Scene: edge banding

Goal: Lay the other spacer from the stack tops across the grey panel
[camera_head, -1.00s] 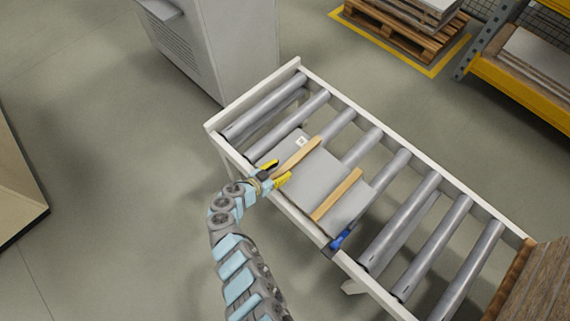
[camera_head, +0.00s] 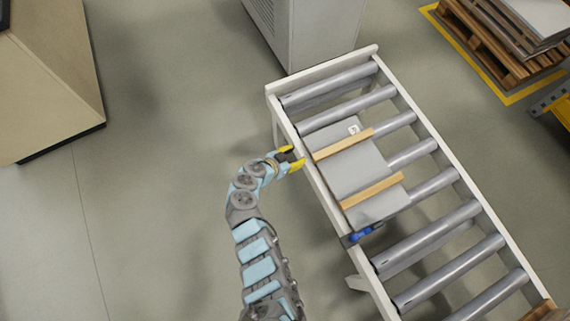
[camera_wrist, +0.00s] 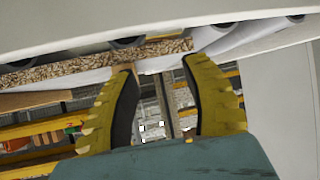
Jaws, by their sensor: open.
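The grey panel (camera_head: 354,170) lies flat on the roller conveyor. Two light wooden spacers lie across it, roughly parallel and apart: one nearer the white label (camera_head: 343,144), the other nearer the opposite end (camera_head: 371,190). My gripper (camera_head: 295,158) is open and empty, just outside the conveyor's left rail, close to the left end of the label-side spacer but apart from it. In the wrist view the yellow fingers (camera_wrist: 160,72) are spread. Beyond them a speckled chipboard edge (camera_wrist: 75,72) crosses the view. No spacer stacks can be made out.
The conveyor's white rail (camera_head: 322,190) runs beside my gripper. A blue object (camera_head: 361,234) sits at that rail near the panel's lower end. A grey cabinet (camera_head: 305,30) stands beyond the conveyor. Bare rollers (camera_head: 425,240) lie past the panel. Floor left of my arm is clear.

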